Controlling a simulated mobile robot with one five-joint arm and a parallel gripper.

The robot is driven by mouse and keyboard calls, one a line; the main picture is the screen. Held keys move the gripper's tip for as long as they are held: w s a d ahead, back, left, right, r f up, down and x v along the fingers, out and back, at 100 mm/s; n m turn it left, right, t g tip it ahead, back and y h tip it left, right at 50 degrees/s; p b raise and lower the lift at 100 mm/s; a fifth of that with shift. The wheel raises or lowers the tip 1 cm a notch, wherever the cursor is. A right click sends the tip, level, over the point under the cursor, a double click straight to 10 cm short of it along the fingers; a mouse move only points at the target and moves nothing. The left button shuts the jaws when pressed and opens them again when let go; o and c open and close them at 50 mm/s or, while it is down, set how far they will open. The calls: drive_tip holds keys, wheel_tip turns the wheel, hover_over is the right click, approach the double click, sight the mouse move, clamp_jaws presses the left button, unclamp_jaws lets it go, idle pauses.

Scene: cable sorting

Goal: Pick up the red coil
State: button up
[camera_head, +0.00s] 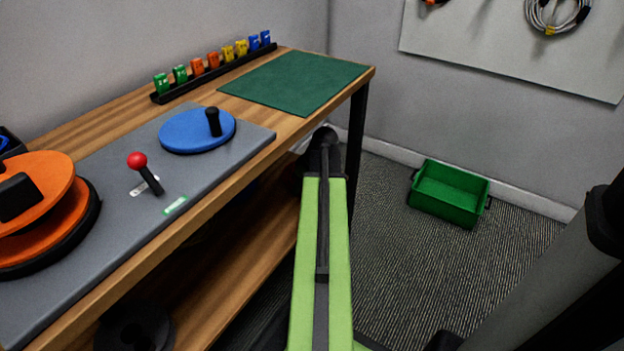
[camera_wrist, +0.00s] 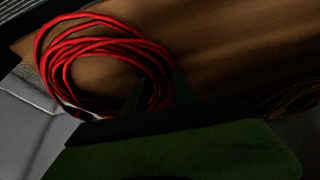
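The red coil (camera_wrist: 95,45) lies on a brown wooden surface in the upper left of the wrist view, several loops in a loose ring. My gripper (camera_wrist: 157,92) shows there as two dark green fingers, apart, at the coil's lower right side. The coil's right-hand strands pass between or just behind the fingers; the dim light hides whether they touch. The coil's lower edge is partly hidden by my gripper's body. In the head view neither the coil nor my gripper's fingers can be seen; my green arm reaches beside the workbench.
The wooden workbench (camera_head: 222,195) has a lower shelf (camera_head: 235,265). On top are a blue disc (camera_head: 185,132), orange reels (camera_head: 45,220), a red-knobbed lever (camera_head: 138,161) and a green mat (camera_head: 295,82). A green crate (camera_head: 448,194) stands on the open floor. A dark cable (camera_wrist: 292,98) lies at the wrist view's right.

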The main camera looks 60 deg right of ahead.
clamp_jaws()
idle(1.1)
